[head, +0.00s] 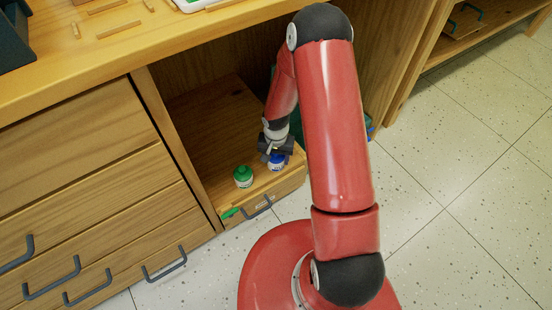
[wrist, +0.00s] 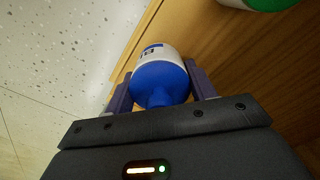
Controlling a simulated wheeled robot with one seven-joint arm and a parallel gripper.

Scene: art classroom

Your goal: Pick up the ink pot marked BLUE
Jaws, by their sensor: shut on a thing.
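The blue-capped ink pot (head: 277,161) has a white body and stands near the front edge of the wooden shelf in the head view. My gripper (head: 272,152) is shut on this pot, and the gripper also shows in the wrist view (wrist: 160,85). I cannot tell whether the pot is lifted off the shelf.
A green-capped ink pot (head: 243,176) stands just left of the blue one. The wooden shelf (head: 205,130) is bare behind the pots. Cabinet sides and the worktop (head: 110,50) enclose the opening.

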